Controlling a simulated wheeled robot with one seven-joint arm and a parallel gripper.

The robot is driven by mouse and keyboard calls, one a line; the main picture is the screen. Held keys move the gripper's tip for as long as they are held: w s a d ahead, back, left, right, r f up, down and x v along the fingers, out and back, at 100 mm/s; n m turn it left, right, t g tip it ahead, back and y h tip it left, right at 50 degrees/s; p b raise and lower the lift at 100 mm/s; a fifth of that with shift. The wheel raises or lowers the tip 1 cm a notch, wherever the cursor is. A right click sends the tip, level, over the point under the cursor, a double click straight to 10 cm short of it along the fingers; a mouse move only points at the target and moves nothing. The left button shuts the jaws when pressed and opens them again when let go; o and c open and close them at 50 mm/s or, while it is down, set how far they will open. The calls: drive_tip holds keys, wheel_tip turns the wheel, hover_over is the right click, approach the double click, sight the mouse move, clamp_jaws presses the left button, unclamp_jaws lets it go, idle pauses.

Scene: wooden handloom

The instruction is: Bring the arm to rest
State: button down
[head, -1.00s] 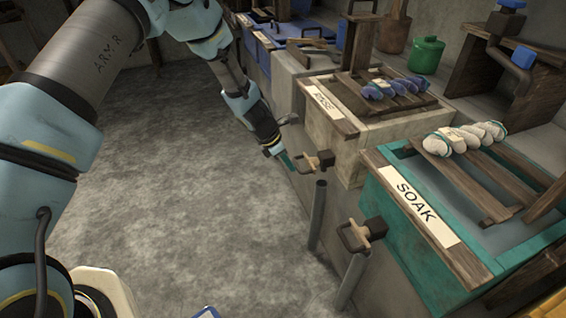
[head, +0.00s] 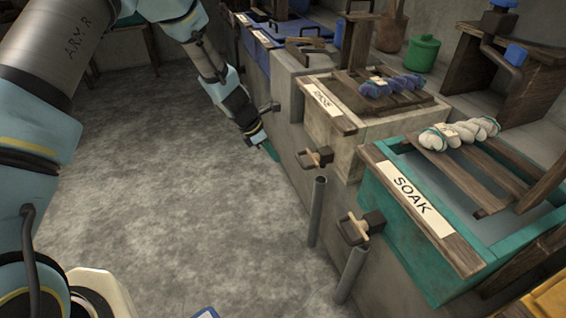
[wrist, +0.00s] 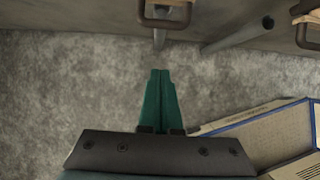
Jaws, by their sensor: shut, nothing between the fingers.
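My gripper (head: 270,152) hangs low in front of the row of vats in the head view, pointing down toward the concrete floor. In the wrist view its two green fingers (wrist: 160,100) lie together with nothing between them. My arm reaches in from the upper left of the head view. The gripper is apart from the tap (head: 316,157) under the RINSE vat, a little to its left.
The RINSE vat (head: 352,140) bears a blue-purple yarn skein (head: 392,86). The SOAK vat (head: 400,262) bears a white skein (head: 458,134). A second tap (head: 360,228) and grey pipes (head: 317,212) stick out in front. The floor (head: 190,200) at left is clear.

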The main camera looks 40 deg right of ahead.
drive_tip(key=shift+v, duration=2.35)
drive_tip(key=shift+a, duration=0.1)
drive_tip(key=w+a+r+m+t+y+p, duration=0.1)
drive_tip(key=w+a+r+m+p, duration=0.25)
drive_tip(key=a+r, duration=0.6)
drive_tip(key=w+a+r+m+t+y+p, duration=0.1)
drive_tip(key=w+a+r+m+p, duration=0.15)
drive_tip(key=w+a+r, duration=0.65)
drive_tip(key=s+a+r+m+y+p, duration=0.1)
drive_tip(key=s+a+r+m, duration=0.2)
drive_tip(key=a, duration=0.6)
drive_tip(key=s+a+r+m+t+p, duration=0.1)
drive_tip(key=s+a+r+m+p, duration=0.1)
drive_tip(key=a, duration=0.7)
drive_tip(key=s+a+r+m+y+p, duration=0.1)
drive_tip(key=s+a+r+m, duration=0.2)
drive_tip(key=s+a, duration=0.3)
drive_tip(key=a+r, duration=0.1)
drive_tip(key=a, duration=0.3)
drive_tip(key=shift+m+t+y, duration=0.3)
drive_tip(key=shift+m, duration=0.1)
